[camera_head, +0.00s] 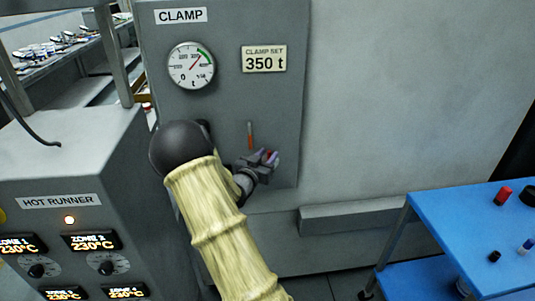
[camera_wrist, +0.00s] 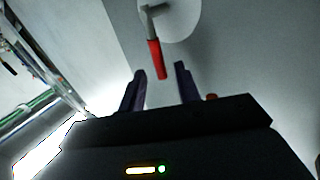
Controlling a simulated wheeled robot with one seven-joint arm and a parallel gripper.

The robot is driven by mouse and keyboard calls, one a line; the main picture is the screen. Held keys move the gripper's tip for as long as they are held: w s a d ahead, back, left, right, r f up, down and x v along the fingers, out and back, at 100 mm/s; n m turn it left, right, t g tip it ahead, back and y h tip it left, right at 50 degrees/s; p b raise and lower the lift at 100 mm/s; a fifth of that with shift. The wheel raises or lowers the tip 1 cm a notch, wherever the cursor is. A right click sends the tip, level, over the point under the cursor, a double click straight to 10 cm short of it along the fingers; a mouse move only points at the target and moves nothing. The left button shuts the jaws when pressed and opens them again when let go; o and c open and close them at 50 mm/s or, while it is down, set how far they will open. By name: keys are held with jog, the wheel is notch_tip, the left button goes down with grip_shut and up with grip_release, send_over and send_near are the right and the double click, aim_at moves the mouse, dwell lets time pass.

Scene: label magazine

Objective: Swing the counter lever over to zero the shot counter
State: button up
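The lever has a red grip (camera_wrist: 157,60) on a grey arm, set on a pale round disc (camera_wrist: 183,18) in the wrist view. The grip hangs down, slightly tilted. In the head view, my gripper (camera_head: 268,156) is in front of the grey clamp panel (camera_head: 285,115). A thin orange-red stick (camera_head: 250,135) shows just above it, probably the lever. No counter digits are readable.
A clamp gauge (camera_head: 192,65) and a "350 t" plate (camera_head: 264,59) are higher on the panel. The hot runner cabinet (camera_head: 60,165) stands left. A blue cart (camera_head: 470,235) with small items stands right.

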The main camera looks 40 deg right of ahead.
jog(key=shift+w+d, duration=0.2)
jog(key=shift+d, duration=0.1)
grip_shut()
